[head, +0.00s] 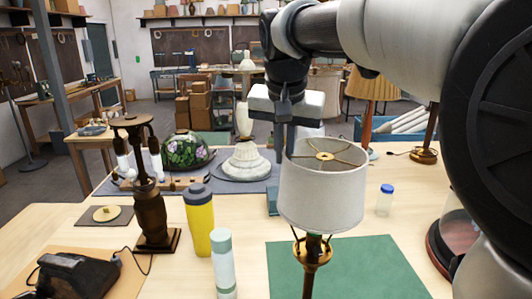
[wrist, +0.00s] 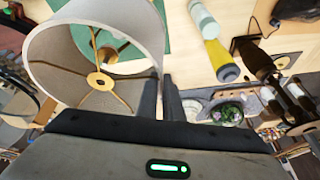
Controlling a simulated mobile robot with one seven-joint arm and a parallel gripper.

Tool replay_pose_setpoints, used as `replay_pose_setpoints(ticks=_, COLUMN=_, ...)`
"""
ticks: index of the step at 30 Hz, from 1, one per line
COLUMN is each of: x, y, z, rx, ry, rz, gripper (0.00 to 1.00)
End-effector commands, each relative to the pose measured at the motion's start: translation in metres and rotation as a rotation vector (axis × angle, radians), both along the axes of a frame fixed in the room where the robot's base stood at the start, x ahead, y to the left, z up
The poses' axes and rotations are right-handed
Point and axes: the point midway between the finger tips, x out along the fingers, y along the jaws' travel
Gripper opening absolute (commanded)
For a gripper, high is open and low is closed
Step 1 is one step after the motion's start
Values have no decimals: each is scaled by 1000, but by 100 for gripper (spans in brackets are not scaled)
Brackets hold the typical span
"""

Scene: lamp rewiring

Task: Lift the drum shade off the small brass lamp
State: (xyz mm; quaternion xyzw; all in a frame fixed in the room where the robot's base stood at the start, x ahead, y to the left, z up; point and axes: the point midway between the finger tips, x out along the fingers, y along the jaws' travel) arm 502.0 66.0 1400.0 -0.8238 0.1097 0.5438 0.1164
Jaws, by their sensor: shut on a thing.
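The drum shade (head: 322,195) is pale grey fabric with a brass spider ring in its open top. It is upright over the small brass lamp (head: 312,252), whose socket and side arms show just below its lower rim. I cannot tell whether the spider still touches the lamp. My gripper (head: 287,143) comes down from above and is shut on the shade's upper rim at its left side. In the wrist view the shade (wrist: 135,28) fills the upper left, beside my gripper's fingers (wrist: 161,92). Brass shows through its open middle; the lamp's upper part is mostly hidden.
A yellow bottle (head: 199,222), a pale bottle (head: 223,262) and a dark lamp base (head: 150,215) stand left of the shade. A small blue-capped jar (head: 385,201) stands right. A green mat (head: 375,270) lies below. A white ribbed lamp (head: 246,163) stands behind.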

Motion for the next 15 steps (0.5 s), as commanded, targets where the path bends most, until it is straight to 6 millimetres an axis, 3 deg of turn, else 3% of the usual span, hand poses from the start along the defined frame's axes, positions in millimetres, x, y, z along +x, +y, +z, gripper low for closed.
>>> replay_pose_setpoints(ticks=1, x=0, y=0, z=11, rx=1, ry=-1, rz=0, gripper=0)
replay_pose_setpoints(ticks=15, x=1, y=0, z=53, rx=0, ry=-2, rz=0, gripper=0)
